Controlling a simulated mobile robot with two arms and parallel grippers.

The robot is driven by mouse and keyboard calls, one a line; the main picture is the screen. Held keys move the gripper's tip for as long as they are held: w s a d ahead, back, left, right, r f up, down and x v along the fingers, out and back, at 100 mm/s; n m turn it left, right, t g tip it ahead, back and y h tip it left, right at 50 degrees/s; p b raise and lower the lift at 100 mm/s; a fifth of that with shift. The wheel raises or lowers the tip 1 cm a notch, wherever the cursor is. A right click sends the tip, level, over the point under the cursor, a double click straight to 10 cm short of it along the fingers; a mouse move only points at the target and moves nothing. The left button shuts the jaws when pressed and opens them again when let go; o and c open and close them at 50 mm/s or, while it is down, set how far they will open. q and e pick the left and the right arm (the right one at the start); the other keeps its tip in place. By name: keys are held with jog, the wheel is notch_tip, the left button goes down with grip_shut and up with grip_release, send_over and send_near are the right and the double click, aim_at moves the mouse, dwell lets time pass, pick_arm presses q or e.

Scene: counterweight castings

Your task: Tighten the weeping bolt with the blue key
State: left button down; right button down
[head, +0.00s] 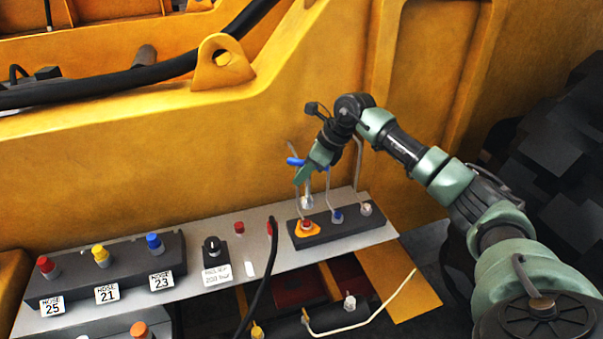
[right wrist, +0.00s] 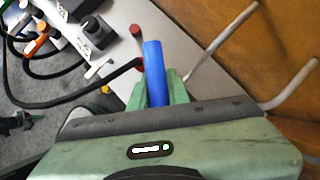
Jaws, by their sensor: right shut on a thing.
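My right gripper (head: 305,174) is above the black block (head: 320,233) at the right of the grey shelf, shut on the blue key (head: 295,162). In the right wrist view the key's blue sleeve (right wrist: 153,72) sits between the green fingers. Its lower end is hard to make out. Two bent grey rods (head: 358,160) stand beside the gripper; they also show in the right wrist view (right wrist: 220,45). The block carries red, blue (head: 337,215) and pale heads. An orange patch (head: 304,231) surrounds the red head (head: 306,225). I cannot tell which bolt weeps. My left gripper is out of view.
A yellow machine wall (head: 140,155) rises close behind the shelf (head: 262,262). A black block (head: 105,275) with red, yellow and blue caps and hose labels is at left. A small knob box (head: 214,250) stands mid-shelf. A black hose (head: 264,275) hangs over the front edge.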

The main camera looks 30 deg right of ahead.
jog(key=shift+w+f, duration=0.1)
jog(key=shift+f+b, duration=0.95)
jog(key=shift+b, duration=0.05)
jog(key=shift+f+b, duration=1.45)
jog(key=shift+f, duration=0.5)
jog(key=shift+f+b, duration=0.85)
